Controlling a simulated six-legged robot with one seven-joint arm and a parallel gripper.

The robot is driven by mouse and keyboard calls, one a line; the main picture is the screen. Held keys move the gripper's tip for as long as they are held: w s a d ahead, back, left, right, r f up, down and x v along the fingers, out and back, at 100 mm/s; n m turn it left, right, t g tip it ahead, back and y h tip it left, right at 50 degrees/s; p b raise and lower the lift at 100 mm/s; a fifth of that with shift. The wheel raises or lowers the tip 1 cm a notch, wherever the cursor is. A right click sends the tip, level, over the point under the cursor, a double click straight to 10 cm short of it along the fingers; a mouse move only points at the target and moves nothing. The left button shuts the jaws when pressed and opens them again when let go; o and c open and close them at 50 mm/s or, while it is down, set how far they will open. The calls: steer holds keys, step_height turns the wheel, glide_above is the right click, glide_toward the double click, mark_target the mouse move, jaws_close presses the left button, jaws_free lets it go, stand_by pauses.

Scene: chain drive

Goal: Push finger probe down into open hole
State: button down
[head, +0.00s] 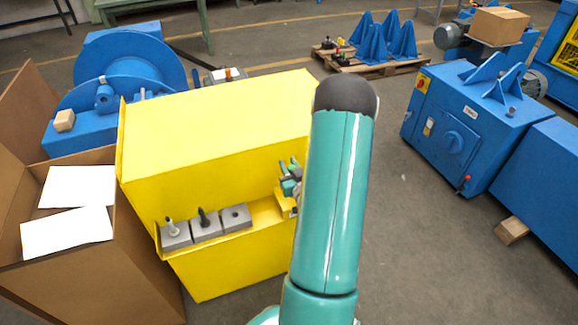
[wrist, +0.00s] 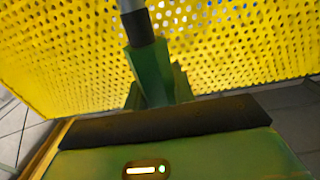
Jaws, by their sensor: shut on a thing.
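Three grey blocks stand in a row on the ledge of the yellow guard in the head view. The left block (head: 175,240) has a light pin upright in it, and the middle block (head: 207,229) has a dark pin. The right block (head: 240,222) shows an open dark hole (head: 236,213) on top. My gripper (head: 289,180) is to the right of that block, partly hidden behind my arm. In the wrist view my gripper (wrist: 150,65) is shut on the finger probe (wrist: 138,25), a grey rod with a dark sleeve. The probe's far end is out of frame.
The yellow guard (head: 215,125) rises behind the ledge; its perforated face (wrist: 230,50) fills the wrist view's background. An open cardboard box (head: 100,275) with white sheets stands at left. Blue machines (head: 465,125) stand at right, with clear floor between.

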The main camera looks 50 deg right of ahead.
steer(key=shift+f, duration=3)
steer(key=c, duration=1.1)
jaws_free()
steer(key=v, duration=1.3)
steer(key=shift+s+a, duration=0.2)
steer(key=shift+s, duration=0.1)
steer(key=shift+f, duration=0.1)
